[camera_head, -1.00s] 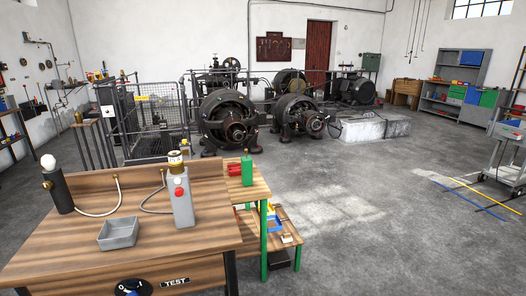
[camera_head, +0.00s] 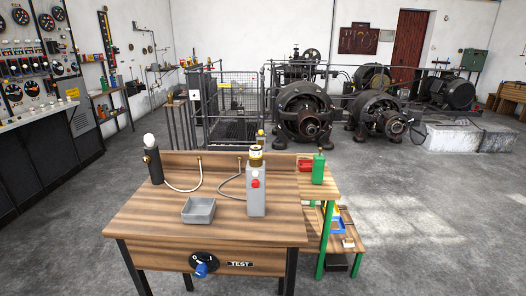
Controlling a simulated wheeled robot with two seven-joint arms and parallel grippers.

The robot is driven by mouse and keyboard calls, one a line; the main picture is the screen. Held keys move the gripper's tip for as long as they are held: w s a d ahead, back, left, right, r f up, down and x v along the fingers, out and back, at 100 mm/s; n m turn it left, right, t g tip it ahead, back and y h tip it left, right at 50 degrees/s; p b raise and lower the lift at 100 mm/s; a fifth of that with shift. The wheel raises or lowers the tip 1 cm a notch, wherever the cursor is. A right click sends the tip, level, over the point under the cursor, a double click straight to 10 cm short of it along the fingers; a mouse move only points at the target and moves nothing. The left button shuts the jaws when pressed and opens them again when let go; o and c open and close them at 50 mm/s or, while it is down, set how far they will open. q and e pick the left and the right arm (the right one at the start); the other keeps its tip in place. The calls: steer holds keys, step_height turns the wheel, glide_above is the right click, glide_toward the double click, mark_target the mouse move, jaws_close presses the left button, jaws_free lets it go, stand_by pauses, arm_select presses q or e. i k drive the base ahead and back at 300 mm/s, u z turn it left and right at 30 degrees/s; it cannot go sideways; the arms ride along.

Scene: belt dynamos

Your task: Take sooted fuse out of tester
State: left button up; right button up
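The tester is a wooden bench (camera_head: 140,218) with a dark rotary switch (camera_head: 204,263) and a TEST label on its front. A grey upright block (camera_head: 257,200) with a red button stands at its right, wired to the back board. A fuse (camera_head: 256,157) with a pale body and brass-coloured band sits upright on top of this block; soot on it is too small to make out. A black holder (camera_head: 154,166) with a white bulb stands at the left. A grey open tray (camera_head: 198,210) sits between them and looks empty. Neither of my grippers shows.
A lower side shelf with green legs (camera_head: 325,240) adjoins the bench at right, holding a green bottle-like item (camera_head: 319,168) and red parts. A control panel (camera_head: 40,110) stands at far left. Large dynamos (camera_head: 308,125) stand behind. The floor left of the bench is clear.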

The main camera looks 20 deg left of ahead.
mark_target(255, 150)
steer(key=z, duration=1.1)
steer(key=i, duration=2.1)
steer(key=u, duration=2.3)
